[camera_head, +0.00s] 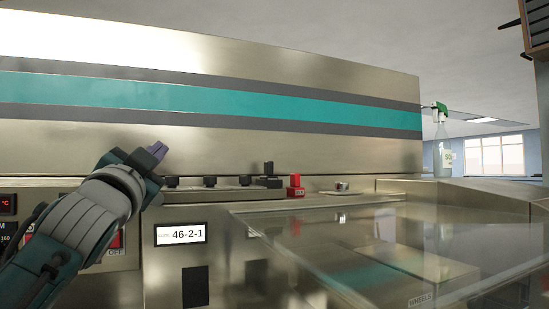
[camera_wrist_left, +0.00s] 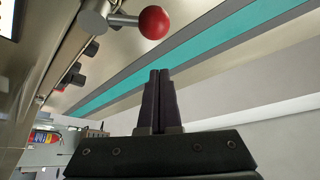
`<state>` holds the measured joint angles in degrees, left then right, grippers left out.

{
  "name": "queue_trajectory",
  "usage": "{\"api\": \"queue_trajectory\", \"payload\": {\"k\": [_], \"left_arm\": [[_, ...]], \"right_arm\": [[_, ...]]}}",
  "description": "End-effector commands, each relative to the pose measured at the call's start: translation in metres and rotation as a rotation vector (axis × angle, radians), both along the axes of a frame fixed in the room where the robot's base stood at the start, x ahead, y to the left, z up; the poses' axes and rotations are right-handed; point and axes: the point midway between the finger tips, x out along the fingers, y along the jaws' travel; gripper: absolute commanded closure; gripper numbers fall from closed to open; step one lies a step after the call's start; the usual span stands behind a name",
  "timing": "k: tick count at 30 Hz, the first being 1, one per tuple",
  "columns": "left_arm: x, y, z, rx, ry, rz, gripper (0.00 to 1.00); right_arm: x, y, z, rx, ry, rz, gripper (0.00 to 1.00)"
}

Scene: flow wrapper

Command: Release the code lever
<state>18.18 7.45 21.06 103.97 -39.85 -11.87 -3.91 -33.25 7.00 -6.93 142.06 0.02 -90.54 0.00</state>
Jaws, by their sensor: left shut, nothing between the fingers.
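My left gripper (camera_head: 157,150) is raised in front of the steel machine, above and left of the row of black knobs. In the left wrist view its two dark fingers (camera_wrist_left: 158,100) are together with nothing between them. A lever with a red ball (camera_wrist_left: 153,22) on a metal stem shows at the top of that view, beyond the fingertips and apart from them. I cannot make out this lever in the head view. No lever is labelled as the code lever. A code display (camera_head: 181,233) reads 46-2-1. My right gripper is not in view.
Several black knobs (camera_head: 210,181) line the ledge, with a red block-like part (camera_head: 295,185) to their right. A clear cover (camera_head: 380,240) spans the right front. A spray bottle (camera_head: 442,150) stands at the far right. My left arm covers part of the left panel.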

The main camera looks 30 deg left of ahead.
Motion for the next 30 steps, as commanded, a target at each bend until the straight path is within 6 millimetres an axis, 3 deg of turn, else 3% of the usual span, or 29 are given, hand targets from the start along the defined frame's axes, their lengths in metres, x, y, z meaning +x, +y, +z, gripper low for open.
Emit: {"api": "queue_trajectory", "payload": {"k": [6, 12, 18, 30], "left_arm": [[-0.042, -0.024, -0.024, -0.003, 0.004, 0.001, 1.00], [-0.069, -0.039, -0.037, -0.002, 0.002, -0.001, 1.00], [-0.080, -0.045, -0.040, -0.001, 0.001, 0.000, 1.00], [-0.080, -0.045, -0.039, 0.000, 0.000, 0.000, 1.00]], "right_arm": [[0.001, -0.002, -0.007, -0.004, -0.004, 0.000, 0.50], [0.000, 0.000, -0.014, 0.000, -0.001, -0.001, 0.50], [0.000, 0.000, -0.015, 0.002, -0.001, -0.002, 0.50], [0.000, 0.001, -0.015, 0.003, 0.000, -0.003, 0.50]]}}
